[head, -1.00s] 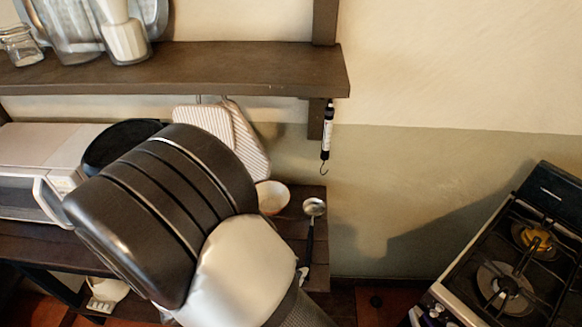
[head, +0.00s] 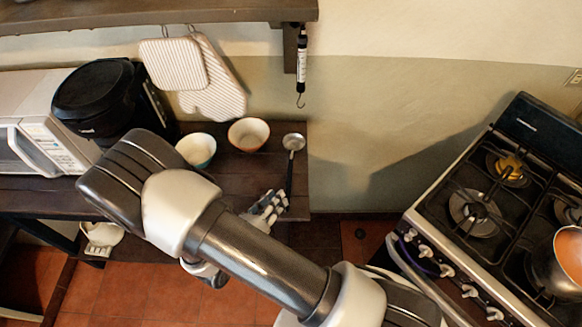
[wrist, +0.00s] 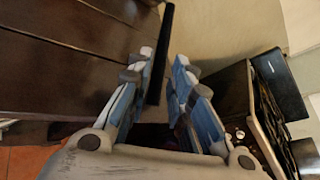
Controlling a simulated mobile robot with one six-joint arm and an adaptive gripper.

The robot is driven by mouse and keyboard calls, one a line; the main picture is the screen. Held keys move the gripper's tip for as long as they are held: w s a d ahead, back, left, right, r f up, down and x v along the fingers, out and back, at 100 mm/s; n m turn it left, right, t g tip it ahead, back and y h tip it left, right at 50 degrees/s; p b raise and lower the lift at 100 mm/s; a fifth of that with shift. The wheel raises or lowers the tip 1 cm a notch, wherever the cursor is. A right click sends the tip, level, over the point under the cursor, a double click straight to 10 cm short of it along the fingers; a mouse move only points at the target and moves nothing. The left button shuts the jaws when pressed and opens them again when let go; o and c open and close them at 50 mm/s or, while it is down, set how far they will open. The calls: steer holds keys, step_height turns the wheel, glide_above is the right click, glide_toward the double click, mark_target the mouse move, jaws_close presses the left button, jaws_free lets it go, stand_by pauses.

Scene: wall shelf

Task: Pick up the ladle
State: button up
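The ladle (head: 292,144) lies on the right end of the dark wooden shelf, with its round metal bowl toward the wall and its dark handle toward the front edge. My gripper (head: 279,201) is at the shelf's front right edge, close to the handle's near end. In the wrist view my gripper (wrist: 160,65) has its two fingers apart, and the black ladle handle (wrist: 161,50) shows between the fingertips, nearer the left one. I cannot tell whether either finger touches it. The ladle's bowl is not visible in the wrist view.
Two bowls, one light blue (head: 196,150) and one orange-rimmed (head: 248,134), stand left of the ladle. A black cooker (head: 98,98) and a microwave (head: 40,125) are farther left. A hook scale (head: 302,65) hangs above. A stove (head: 470,205) stands at right, across a floor gap.

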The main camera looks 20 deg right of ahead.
mark_target(287, 187)
steer(key=x, duration=0.3)
steer(key=b+x, duration=0.1)
steer(key=x, duration=0.2)
steer(key=shift+w+d+r+b, duration=0.1)
steer(key=shift+w+d+b, duration=0.2)
steer(key=shift+w, duration=0.15)
steer(key=shift+c, duration=0.4)
jaws_close()
